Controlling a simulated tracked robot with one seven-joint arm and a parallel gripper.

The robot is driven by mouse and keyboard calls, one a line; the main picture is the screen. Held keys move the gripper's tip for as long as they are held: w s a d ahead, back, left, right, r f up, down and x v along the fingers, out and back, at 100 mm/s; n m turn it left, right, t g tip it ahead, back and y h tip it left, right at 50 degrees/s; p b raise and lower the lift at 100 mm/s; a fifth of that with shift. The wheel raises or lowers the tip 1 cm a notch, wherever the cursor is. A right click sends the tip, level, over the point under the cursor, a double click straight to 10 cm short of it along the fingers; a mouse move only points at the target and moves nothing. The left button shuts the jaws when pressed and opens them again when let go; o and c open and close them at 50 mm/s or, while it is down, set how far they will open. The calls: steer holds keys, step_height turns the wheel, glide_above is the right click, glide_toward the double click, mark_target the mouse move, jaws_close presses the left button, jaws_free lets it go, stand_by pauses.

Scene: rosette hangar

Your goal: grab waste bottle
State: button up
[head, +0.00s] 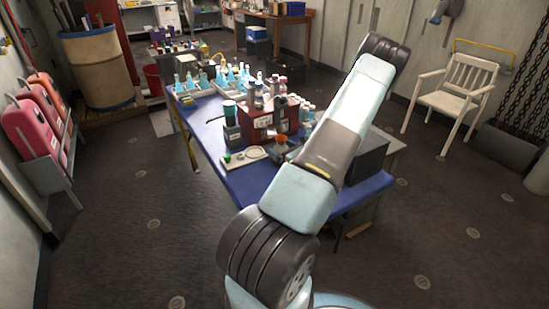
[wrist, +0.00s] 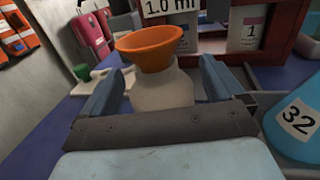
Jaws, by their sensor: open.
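The waste bottle, taken to be the white bottle (wrist: 163,94) with an orange funnel (wrist: 158,46) on top, stands upright in the wrist view. My gripper (wrist: 160,82) is open, with one blue-grey finger on each side of the bottle. I cannot tell whether either finger touches it. The bottle's lower part is hidden by the gripper body. In the head view the orange funnel (head: 281,139) shows on the blue table (head: 235,181), in front of the red rack, and my arm hides the gripper.
The red rack (head: 262,122) with bottles stands close behind the bottle. A blue flask marked 32 (wrist: 296,118) is near the right finger. A white tray (head: 246,157) lies left of the bottle. Several blue flasks (head: 226,80) stand farther back. A dark box (head: 367,158) is at right.

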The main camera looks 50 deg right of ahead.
steer(key=shift+w, duration=0.8)
steer(key=c, duration=1.1)
